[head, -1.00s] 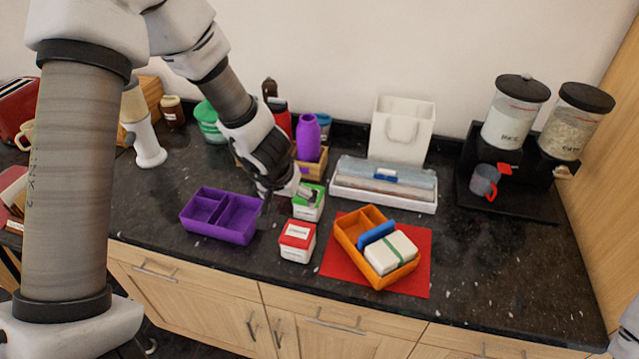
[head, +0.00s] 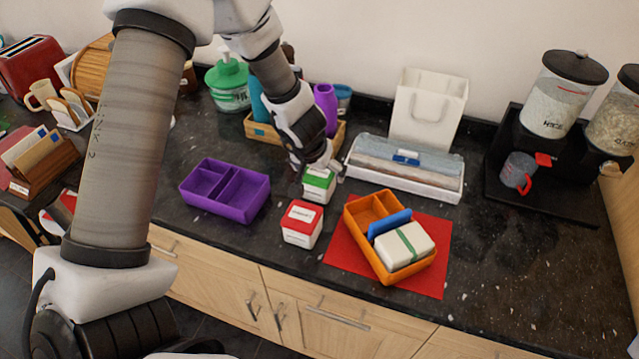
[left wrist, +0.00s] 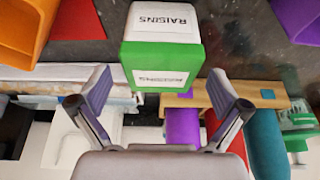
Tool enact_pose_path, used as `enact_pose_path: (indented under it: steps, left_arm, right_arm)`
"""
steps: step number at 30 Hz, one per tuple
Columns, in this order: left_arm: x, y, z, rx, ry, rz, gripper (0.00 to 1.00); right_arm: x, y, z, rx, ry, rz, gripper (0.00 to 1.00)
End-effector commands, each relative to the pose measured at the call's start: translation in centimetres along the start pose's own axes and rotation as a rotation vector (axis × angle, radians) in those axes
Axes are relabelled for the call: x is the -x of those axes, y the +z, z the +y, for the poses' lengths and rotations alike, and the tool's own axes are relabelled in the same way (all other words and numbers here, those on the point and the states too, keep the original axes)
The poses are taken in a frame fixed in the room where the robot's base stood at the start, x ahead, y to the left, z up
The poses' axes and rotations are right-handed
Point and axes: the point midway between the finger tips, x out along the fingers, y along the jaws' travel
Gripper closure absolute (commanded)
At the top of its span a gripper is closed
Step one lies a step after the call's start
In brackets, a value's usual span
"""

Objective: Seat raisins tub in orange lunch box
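The raisins tub (head: 318,187) is a small white box with a green lid, upright on the dark counter. In the left wrist view the tub (left wrist: 162,50), labelled RAISINS, appears centred ahead between the two fingers. My left gripper (head: 322,168) is open just behind and above the tub; its fingers (left wrist: 160,93) are spread wide with nothing gripped. The orange lunch box (head: 351,224) lies tilted in the picture on a red mat (head: 428,278). It holds a blue divider (head: 389,223) and a white block with a green band (head: 404,246); its upper-left compartment looks empty. My right gripper is not in view.
A red-lidded white tub (head: 301,224) stands just in front of the raisins tub. A purple divided box (head: 226,191) is to the left. Behind are a wooden crate (head: 262,131) with bottles, a white tray (head: 404,180) and a white bag (head: 428,108). Counter at right front is clear.

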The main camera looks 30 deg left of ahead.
Motion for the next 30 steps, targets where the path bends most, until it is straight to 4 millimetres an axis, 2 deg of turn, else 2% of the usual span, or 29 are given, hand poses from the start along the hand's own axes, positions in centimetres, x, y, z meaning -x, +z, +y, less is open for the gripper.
enact_pose_path:
  steps: [1,5,13,16,25,30]
  left_arm:
    - [0.0,0.0,0.0,0.0,0.0,0.0,0.21]
    - [0.0,0.0,0.0,0.0,0.0,0.0,0.67]
    - [0.0,0.1,0.0,0.0,0.0,-0.001,0.68]
    - [0.6,-0.2,0.0,0.0,0.0,-0.002,0.68]
    - [7.4,-3.1,0.0,0.001,0.0,0.0,0.68]
    - [9.4,-3.9,-0.6,0.038,-0.017,0.001,0.68]
  right_arm:
    - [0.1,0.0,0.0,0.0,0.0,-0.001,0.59]
    - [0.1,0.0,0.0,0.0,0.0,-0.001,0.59]
    - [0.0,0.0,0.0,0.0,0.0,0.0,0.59]
    - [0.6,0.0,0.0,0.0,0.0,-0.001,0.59]
    - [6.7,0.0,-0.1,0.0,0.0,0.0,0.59]
    - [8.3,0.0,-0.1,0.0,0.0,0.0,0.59]
